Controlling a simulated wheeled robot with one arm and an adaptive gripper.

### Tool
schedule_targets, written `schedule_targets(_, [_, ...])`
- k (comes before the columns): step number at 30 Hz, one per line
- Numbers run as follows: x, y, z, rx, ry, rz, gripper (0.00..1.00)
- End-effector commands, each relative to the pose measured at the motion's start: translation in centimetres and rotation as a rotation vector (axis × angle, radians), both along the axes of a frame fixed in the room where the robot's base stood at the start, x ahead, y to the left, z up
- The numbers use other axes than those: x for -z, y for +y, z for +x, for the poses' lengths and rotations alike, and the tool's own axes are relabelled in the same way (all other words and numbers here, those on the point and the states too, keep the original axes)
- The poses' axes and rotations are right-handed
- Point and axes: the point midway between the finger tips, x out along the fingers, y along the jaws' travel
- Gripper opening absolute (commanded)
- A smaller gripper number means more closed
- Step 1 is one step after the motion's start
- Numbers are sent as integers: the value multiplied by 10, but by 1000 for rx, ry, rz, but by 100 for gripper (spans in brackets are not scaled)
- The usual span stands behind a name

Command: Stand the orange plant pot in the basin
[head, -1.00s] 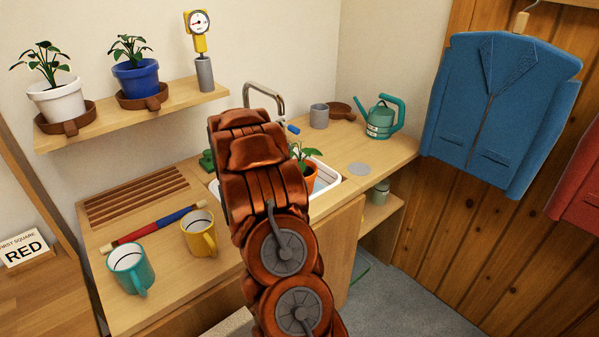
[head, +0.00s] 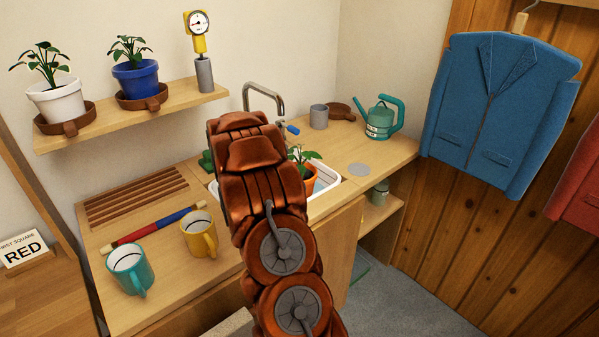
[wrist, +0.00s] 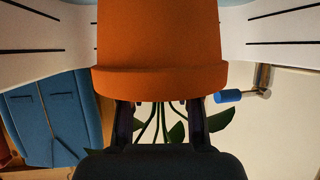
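The orange plant pot (head: 311,181) is upright at the white basin (head: 328,181), its green leaves beside my arm in the head view. In the wrist view the orange pot (wrist: 160,50) is upside down and large, with pale slotted walls on both sides. My gripper (wrist: 162,118) reaches to its rim from above, with a finger on each side of the stems. The fingertips are hidden behind the rim, but the pot moves with my arm, so the gripper appears shut on it. The pot's base and its contact with the basin floor are hidden.
The tap (head: 264,92) and its blue-tipped lever (wrist: 229,96) are close to the pot. A grey cup (head: 319,116) and teal watering can (head: 380,119) stand behind. Yellow (head: 198,236) and teal mugs (head: 130,270) stand at the front left of the worktop.

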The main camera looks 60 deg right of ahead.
Motion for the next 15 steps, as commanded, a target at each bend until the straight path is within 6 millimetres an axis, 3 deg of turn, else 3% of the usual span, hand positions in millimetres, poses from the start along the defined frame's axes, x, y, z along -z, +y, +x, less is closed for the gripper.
schedule_targets(7, [-7, 10, 2, -2, 0, 0, 33])
schedule_targets(15, [-26, 49, 5, -3, -1, 1, 33])
